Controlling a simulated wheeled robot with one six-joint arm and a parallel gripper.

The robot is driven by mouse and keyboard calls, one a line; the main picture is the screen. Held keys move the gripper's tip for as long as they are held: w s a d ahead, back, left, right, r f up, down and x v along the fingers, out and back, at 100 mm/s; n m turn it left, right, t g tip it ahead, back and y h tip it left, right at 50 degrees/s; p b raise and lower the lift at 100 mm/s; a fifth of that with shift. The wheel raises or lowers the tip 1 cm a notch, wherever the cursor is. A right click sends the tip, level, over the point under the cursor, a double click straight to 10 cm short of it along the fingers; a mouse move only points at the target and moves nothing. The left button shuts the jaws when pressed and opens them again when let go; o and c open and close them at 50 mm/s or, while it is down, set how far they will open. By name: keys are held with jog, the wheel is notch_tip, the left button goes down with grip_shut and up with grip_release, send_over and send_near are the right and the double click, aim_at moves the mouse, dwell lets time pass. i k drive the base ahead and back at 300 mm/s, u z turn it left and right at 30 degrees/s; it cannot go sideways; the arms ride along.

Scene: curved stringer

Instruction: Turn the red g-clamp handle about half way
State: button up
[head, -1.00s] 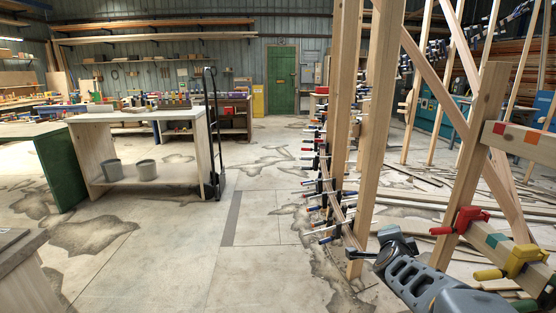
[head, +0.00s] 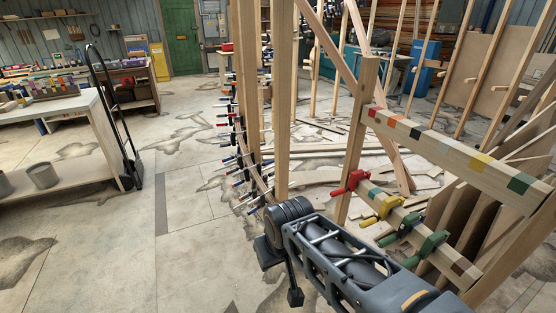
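The red g-clamp (head: 352,181) is on the lower wooden rail at its left end, beside the upright post, in the head view. Its red handle (head: 338,192) sticks out to the left, in front of the post. My gripper (head: 281,276) is at the far end of my dark arm, below and left of the red clamp and well apart from it. It is small and dark, and its finger opening cannot be made out. Nothing is seen held in it.
A yellow clamp (head: 382,207) and green clamps (head: 402,228) (head: 429,247) sit along the same lower rail (head: 411,220). An upper rail (head: 440,148) with coloured patches runs above. Tall posts (head: 281,110) with many small clamps stand left. Open floor (head: 195,260) lies further left.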

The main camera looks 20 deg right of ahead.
aim_at(339, 191)
jog(key=u, duration=0.05)
jog(key=k, duration=0.6)
jog(key=z, duration=0.8)
jog(key=i, duration=1.6)
jog(key=u, duration=0.85)
